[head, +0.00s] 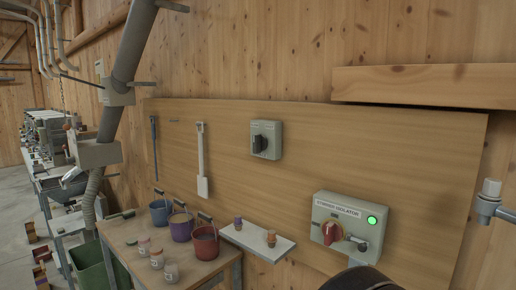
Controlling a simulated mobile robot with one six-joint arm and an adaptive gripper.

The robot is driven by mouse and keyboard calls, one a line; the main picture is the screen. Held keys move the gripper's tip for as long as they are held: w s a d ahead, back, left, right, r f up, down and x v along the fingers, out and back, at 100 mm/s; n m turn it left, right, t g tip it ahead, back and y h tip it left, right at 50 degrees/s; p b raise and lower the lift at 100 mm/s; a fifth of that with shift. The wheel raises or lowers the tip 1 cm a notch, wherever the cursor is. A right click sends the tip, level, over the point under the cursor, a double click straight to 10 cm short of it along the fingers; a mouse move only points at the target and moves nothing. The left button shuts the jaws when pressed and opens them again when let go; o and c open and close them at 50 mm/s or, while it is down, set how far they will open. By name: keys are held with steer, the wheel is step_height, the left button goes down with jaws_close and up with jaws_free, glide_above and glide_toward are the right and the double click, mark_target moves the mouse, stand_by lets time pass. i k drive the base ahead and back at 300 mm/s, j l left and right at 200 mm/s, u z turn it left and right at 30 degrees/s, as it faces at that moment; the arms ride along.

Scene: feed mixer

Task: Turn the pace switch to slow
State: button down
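A small grey box with a black rotary knob (265,140) is fixed on the wooden board, near the middle of the head view. It looks like the pace switch, but its markings are too small to read. The knob looks roughly upright; I cannot tell which setting it points to. My gripper is not visible in the head view. A dark rounded shape at the bottom edge may be part of my arm, and nothing is seen touching the knob.
Below right is an isolator box (322,212) with a red knob (332,233) and lit green lamp (372,220). A white shelf (254,243) holds two small items. Left, a table (125,232) holds buckets and jars. A wooden beam (430,86) juts out upper right. The board around the black-knob box is clear.

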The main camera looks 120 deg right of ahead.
mark_target(260, 143)
steer(key=z, duration=4.05)
